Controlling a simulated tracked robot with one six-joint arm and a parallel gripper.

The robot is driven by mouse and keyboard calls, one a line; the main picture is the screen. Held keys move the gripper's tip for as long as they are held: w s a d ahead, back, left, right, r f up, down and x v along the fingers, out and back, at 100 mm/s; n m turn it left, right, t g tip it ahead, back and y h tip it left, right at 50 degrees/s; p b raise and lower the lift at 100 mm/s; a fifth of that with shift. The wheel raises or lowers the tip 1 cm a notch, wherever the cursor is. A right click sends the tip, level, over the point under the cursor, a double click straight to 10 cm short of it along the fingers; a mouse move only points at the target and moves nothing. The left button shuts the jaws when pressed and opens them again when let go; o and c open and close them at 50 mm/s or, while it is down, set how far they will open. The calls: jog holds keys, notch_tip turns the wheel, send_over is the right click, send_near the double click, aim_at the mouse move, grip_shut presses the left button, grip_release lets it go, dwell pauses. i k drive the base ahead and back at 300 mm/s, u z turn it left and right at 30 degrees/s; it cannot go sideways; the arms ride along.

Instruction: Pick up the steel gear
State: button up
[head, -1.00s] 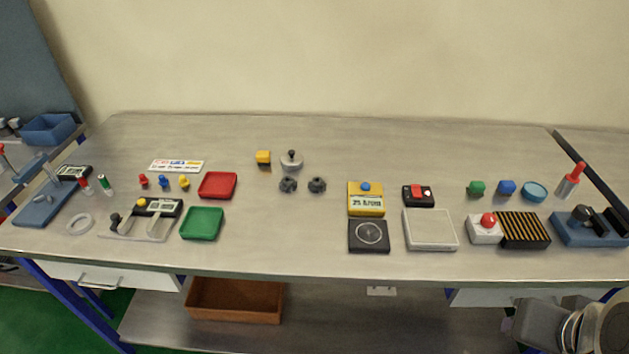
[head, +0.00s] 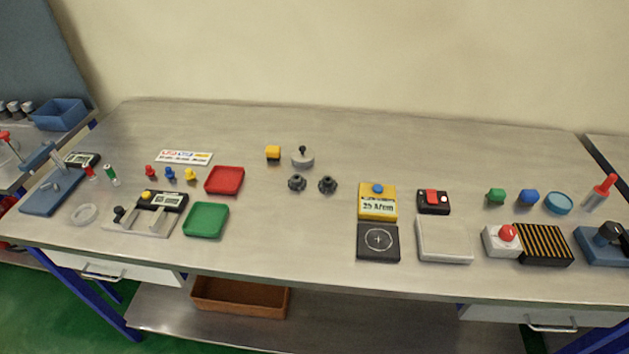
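Two small dark grey, gear-like pieces lie side by side on the middle of the workbench, a left one (head: 297,182) and a right one (head: 327,185). Just behind them stands a round light-grey metal piece (head: 302,160) with a dark knob on top. These pieces are too small to tell which is the steel gear. My gripper is not in view, so nothing shows it near them.
A red tray (head: 225,180) and a green tray (head: 206,220) lie left. A yellow box (head: 378,202) and a black pad (head: 378,242) stand right. The bench between green tray and black pad is clear.

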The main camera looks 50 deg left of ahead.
aim_at(296, 182)
jog(key=z, duration=0.05)
jog(key=k, duration=1.4)
jog(key=u, duration=1.95)
jog(key=i, duration=0.95)
